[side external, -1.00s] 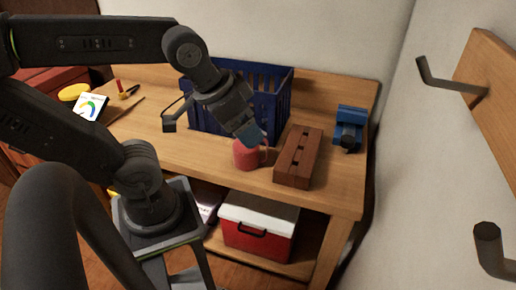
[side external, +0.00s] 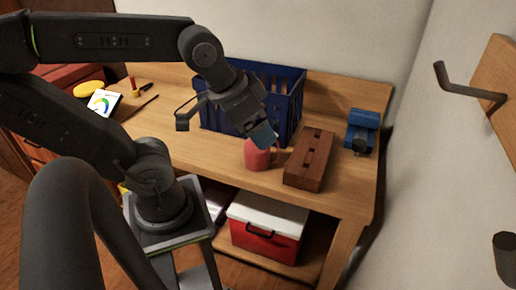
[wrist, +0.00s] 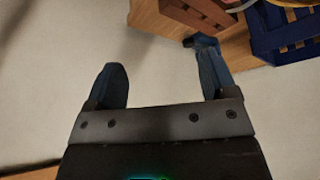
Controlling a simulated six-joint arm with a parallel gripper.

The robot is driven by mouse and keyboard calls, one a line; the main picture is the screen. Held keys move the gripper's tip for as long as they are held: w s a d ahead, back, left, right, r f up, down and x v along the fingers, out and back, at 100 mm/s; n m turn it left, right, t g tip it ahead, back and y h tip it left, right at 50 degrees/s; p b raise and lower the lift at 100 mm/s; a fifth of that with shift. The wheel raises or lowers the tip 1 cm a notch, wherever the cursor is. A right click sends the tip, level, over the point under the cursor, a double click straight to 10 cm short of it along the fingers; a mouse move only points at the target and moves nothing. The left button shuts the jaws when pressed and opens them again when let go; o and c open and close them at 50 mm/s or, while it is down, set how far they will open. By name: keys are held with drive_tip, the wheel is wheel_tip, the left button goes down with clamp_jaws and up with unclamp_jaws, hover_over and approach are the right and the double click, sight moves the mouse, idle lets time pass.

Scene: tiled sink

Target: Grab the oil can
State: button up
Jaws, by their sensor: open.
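A red, rounded vessel with a handle on its right (side external: 257,157) stands upright near the front of the wooden bench. It may be the oil can, but its shape is too small and too covered to be sure. My gripper (side external: 264,136) points down at it from above and overlaps its top in the side view; I cannot tell whether they touch. In the wrist view my gripper (wrist: 160,66) shows two blue-tipped fingers set wide apart with nothing between them. The red vessel is not clearly seen in that view.
A blue crate (side external: 291,93) stands behind the gripper. A brown slotted block (side external: 310,160) lies right of the red vessel, and a blue vise (side external: 362,128) sits further right. A red and white cooler (side external: 266,238) is below. Wall hooks (side external: 470,88) jut out at right.

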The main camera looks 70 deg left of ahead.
drive_tip(key=m, duration=0.1)
drive_tip(key=m+g+y, duration=0.4)
drive_tip(key=m+g, duration=0.2)
drive_tip(key=m, duration=1.1)
hover_over(256, 160)
drive_tip(key=w+d, duration=0.2)
wheel_tip(256, 160, down, 2)
drive_tip(key=shift+y, duration=0.3)
drive_tip(key=x, duration=1.4)
drive_tip(key=shift+w+d+f, duration=0.1)
drive_tip(key=shift+d, duration=0.2)
clamp_jaws()
